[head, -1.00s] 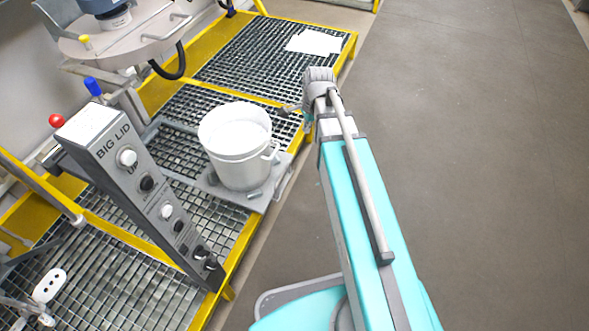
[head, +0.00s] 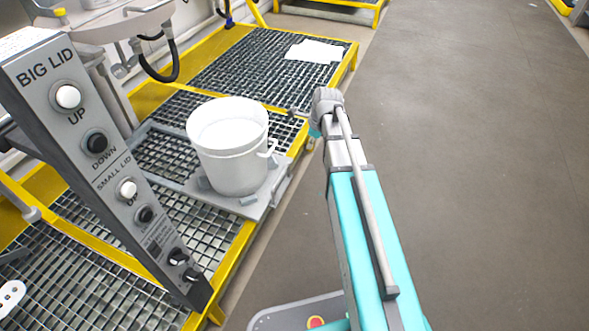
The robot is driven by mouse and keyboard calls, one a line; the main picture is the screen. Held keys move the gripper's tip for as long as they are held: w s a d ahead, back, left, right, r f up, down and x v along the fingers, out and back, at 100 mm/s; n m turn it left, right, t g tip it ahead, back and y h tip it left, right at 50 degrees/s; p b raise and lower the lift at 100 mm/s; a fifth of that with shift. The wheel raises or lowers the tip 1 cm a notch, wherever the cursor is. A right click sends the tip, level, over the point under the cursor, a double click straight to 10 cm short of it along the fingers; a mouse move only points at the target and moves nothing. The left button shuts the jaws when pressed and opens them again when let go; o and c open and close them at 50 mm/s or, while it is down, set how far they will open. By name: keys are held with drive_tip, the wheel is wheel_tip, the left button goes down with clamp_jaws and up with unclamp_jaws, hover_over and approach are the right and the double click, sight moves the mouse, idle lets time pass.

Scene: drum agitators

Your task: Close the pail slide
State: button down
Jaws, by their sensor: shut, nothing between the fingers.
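The pail slide (head: 262,207) is a grey flat tray on the yellow-framed grating, left of my arm. It sticks out toward the aisle from under the mixing machine. A white pail (head: 235,165) with a side handle stands upright on it. My gripper (head: 298,112) shows only as a small dark part beside my wrist, beyond the pail's right side and apart from the pail and slide. It is shut and empty. Its fingers are mostly hidden, and the slide's inner end is partly hidden by the control panel.
A grey control panel (head: 115,165) with "BIG LID" and "SMALL LID" buttons stands at the near left. The machine's lid (head: 110,25) is above and behind the pail. White sheets (head: 315,50) lie on the far grating. The aisle floor (head: 460,170) at right is clear.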

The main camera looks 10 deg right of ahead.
drive_tip(key=shift+w+f, duration=0.1)
drive_tip(key=shift+f, duration=0.15)
drive_tip(key=shift+f, duration=0.2)
drive_tip(key=w+a+f+b, duration=0.3)
drive_tip(key=a+f+b, duration=0.2)
drive_tip(key=f+b, duration=0.5)
drive_tip(key=shift+w+f+b, duration=0.2)
drive_tip(key=shift+f+b, duration=0.05)
drive_tip(key=shift+b, duration=0.2)
idle(0.8)
drive_tip(key=shift+d, duration=0.15)
drive_tip(key=shift+w, duration=0.1)
